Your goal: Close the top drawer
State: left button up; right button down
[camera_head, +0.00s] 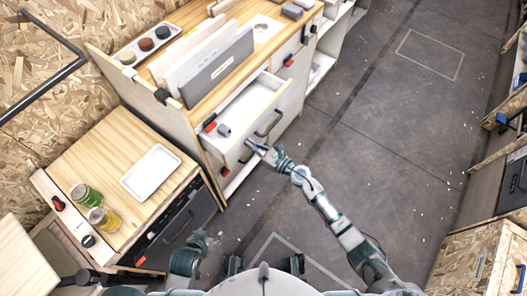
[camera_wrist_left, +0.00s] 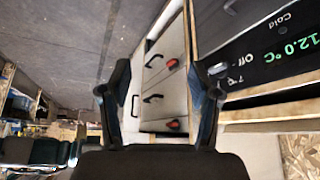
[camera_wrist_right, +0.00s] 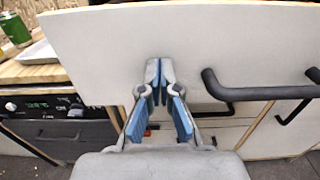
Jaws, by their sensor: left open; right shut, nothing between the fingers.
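The top drawer (camera_head: 250,103) of the white-fronted wooden cabinet is pulled out, and its pale inside shows from above. Its white front panel (camera_wrist_right: 110,45) fills much of the right wrist view, with a black bar handle (camera_wrist_right: 265,92) to the right of my fingers. My right gripper (camera_head: 252,145) is shut and empty, its fingertips (camera_wrist_right: 160,65) at the panel, left of the handle; I cannot tell whether they touch. My left gripper (camera_head: 212,238) is open and empty, low and away from the drawer. The cabinet shows between its fingers (camera_wrist_left: 160,95).
A worktop left of the cabinet holds a white tray (camera_head: 151,172), a green jar (camera_head: 86,195) and a yellow jar (camera_head: 103,218). Dark panels (camera_head: 215,70) and small bowls (camera_head: 146,44) stand on the cabinet top. The floor (camera_head: 390,120) to the right is clear.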

aim_at(225, 128)
jog(key=x, duration=0.3)
jog(key=b+x, duration=0.1)
jog(key=x, duration=0.3)
jog(key=shift+s+a+f+b, duration=0.1)
jog(key=shift+a+f+b, duration=0.1)
jog(key=shift+b, duration=0.1)
jog(key=b+x, duration=0.1)
jog(key=x, duration=0.3)
jog(key=shift+a, duration=0.35)
jog(key=shift+w+a+b, duration=0.1)
jog(key=shift+w+b, duration=0.2)
jog(key=shift+w+r, duration=0.1)
jog(key=shift+r, duration=0.25)
pick_arm(q)
jog(key=w+d+r+t+h, duration=0.2)
jog(key=w+r+t, duration=0.4)
jog(key=w, duration=0.3)
jog(key=shift+d+t, duration=0.5)
jog(key=shift+d, duration=0.3)
jog(key=shift+w, duration=0.1)
pick_arm(e)
jog(key=shift+r, duration=0.15)
